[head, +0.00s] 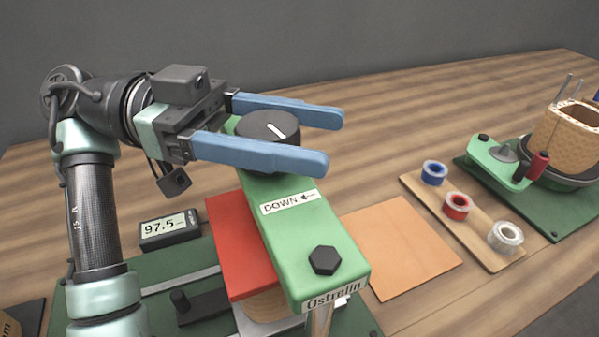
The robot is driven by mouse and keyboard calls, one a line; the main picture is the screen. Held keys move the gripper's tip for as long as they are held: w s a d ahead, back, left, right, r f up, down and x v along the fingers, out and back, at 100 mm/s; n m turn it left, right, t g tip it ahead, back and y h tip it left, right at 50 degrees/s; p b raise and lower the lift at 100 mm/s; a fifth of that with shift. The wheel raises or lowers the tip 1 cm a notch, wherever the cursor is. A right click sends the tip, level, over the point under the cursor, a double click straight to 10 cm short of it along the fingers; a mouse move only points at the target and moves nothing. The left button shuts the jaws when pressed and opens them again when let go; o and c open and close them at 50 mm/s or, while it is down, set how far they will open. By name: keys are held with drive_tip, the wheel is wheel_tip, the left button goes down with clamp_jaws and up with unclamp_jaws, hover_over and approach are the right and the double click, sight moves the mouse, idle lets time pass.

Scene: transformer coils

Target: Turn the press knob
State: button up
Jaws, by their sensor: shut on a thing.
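The press knob (266,127) is a black round knob with a white pointer line, on top of the green press head (322,244) at its far end. A white label (289,202) on the head reads "DOWN" with an arrow. My gripper (333,141) comes from the left with its two blue fingers on either side of the knob, shut on it. The near finger hides the knob's lower front side. The fingertips reach past the knob to the right.
A digital display (170,229) reads 97.5. A red block (240,245) is beside the press head. To the right are an orange-brown sheet (400,246), a wooden strip (484,254) with tape rolls, and a green-based device (553,217) with a wound coil. Bare table lies behind.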

drive_tip(key=shift+s+a+f+m+g+y+b, duration=0.15)
drive_tip(key=shift+m+g+y+b, duration=0.5)
drive_tip(key=shift+b, duration=0.8)
drive_tip(key=shift+s+f+m+g+y+b, duration=0.1)
drive_tip(key=shift+m+g+y+b, duration=0.15)
drive_tip(key=shift+m+g+b, duration=0.75)
drive_tip(key=shift+s+r+g+y+b, duration=0.15)
drive_tip(key=shift+g+y+b, duration=0.25)
drive_tip(key=shift+g+b, duration=0.4)
drive_tip(key=o, duration=1.4)
drive_tip(key=shift+r, duration=0.1)
drive_tip(key=shift+t, duration=0.25)
